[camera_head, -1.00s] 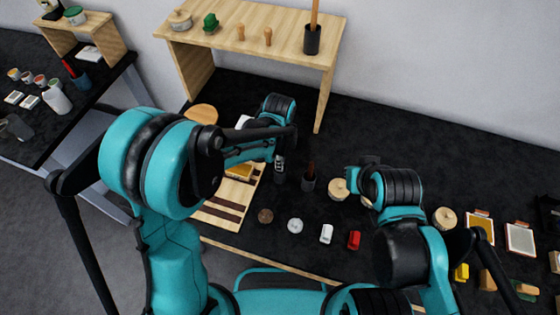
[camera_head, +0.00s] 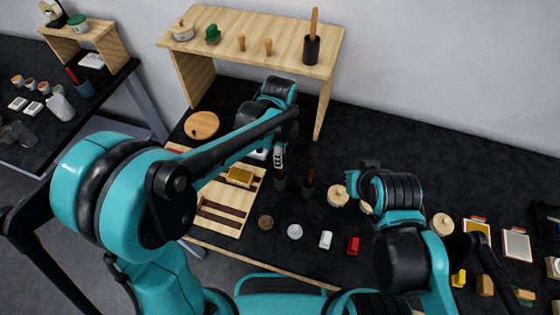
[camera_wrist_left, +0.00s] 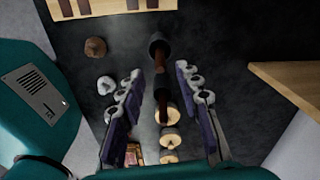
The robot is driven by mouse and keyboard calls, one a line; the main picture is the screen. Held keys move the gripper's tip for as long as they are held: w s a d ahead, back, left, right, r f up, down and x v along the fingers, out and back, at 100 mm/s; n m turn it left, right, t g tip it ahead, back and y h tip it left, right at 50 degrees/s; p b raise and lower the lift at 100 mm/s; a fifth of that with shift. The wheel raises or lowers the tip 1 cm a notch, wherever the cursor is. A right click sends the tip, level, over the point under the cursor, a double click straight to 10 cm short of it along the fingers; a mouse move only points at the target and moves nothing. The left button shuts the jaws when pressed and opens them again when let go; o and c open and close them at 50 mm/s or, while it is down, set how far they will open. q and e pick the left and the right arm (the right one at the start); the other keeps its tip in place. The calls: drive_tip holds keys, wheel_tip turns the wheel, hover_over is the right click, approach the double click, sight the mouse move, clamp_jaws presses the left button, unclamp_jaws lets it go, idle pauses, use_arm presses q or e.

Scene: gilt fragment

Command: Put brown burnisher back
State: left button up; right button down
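Two dark cups stand side by side on the black table, right of the wooden tray. The left cup (camera_head: 280,183) is directly below my left gripper (camera_head: 279,158). In the left wrist view, a brown handle (camera_wrist_left: 161,62) rises from this cup and ends near the gap between the fingertips. The right cup (camera_head: 308,190) also holds a brown handle (camera_head: 310,174). I cannot tell which handle is the brown burnisher. My left gripper points down with its fingers (camera_wrist_left: 160,82) apart and nothing clamped between them.
The wooden tray (camera_head: 231,219) lies left of the cups. A round-lidded pot (camera_head: 337,196) stands right of the cups. A wooden shelf (camera_head: 285,53) stands behind.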

use_arm(q)
wheel_tip(320, 180, up, 4)
drive_tip(key=shift+f, duration=0.25)
drive_tip(key=shift+a+r+n, duration=0.2)
drive_tip(key=shift+a+n, duration=0.1)
drive_tip(key=shift+a, duration=0.05)
drive_tip(key=s+a+r+n+t, duration=0.2)
drive_tip(key=s+a+n+t, duration=0.1)
drive_tip(key=s+a+n, duration=0.3)
drive_tip(key=s+a+r+n+t, duration=0.3)
drive_tip(key=s+a+n, duration=0.3)
drive_tip(key=a+n, duration=0.5)
drive_tip(key=shift+n+t, duration=0.6)
drive_tip(key=shift+n, duration=0.5)
wheel_tip(320, 180, down, 11)
drive_tip(key=b, duration=1)
drive_tip(key=shift+b, duration=0.35)
